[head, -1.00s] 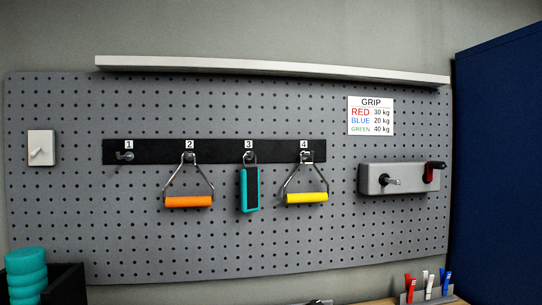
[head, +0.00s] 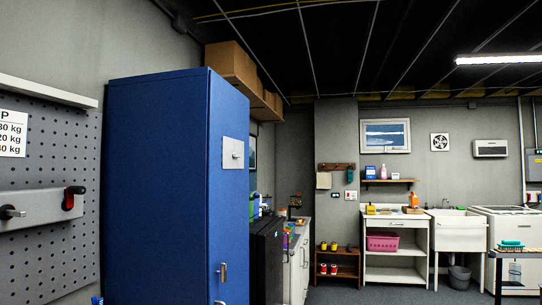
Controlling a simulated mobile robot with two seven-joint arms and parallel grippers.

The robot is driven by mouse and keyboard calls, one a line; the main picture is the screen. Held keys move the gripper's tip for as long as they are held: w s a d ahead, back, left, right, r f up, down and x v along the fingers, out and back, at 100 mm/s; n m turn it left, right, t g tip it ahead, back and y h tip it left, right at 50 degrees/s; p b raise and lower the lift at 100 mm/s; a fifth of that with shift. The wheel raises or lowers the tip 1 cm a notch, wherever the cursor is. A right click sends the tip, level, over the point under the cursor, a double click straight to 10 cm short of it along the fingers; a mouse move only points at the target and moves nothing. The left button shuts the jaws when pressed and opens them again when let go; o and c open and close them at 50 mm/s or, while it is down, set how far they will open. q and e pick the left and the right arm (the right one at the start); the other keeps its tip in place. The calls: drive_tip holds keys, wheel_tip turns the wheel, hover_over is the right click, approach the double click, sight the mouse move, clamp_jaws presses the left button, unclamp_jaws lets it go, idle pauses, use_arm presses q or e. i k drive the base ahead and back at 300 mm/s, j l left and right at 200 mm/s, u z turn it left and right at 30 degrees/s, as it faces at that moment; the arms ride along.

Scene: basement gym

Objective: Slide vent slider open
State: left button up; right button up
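No part is clearly recognisable as the vent slider. A white square fan-like vent (head: 440,142) is on the far wall in the head view, too small to show a slider. A pale plate with a small knob (head: 233,153) is on the side of the blue cabinet (head: 155,190); I cannot tell whether it belongs to a vent. A white wall unit with a dark slot (head: 490,148) hangs right of the fan-like vent. Neither of my grippers is in view.
The pegboard (head: 60,240) with a grey box (head: 40,208) is at the left. A shelving unit (head: 393,240), a sink (head: 458,232) and a white appliance (head: 512,245) stand along the far wall. Dark floor (head: 370,294) is open in front of them.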

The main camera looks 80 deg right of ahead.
sight(233, 150)
drive_tip(key=z, duration=2.2)
drive_tip(key=i+l+u, duration=0.1)
drive_tip(key=u, duration=0.25)
drive_tip(key=i+l+u, duration=0.15)
drive_tip(key=u, duration=0.25)
drive_tip(key=i+l+u, duration=0.1)
drive_tip(key=u, duration=0.25)
drive_tip(key=i+l+u, duration=0.1)
drive_tip(key=l, duration=0.2)
drive_tip(key=i+l+u, duration=0.1)
drive_tip(key=l, duration=0.2)
drive_tip(key=i+l+u, duration=0.1)
drive_tip(key=l, duration=0.2)
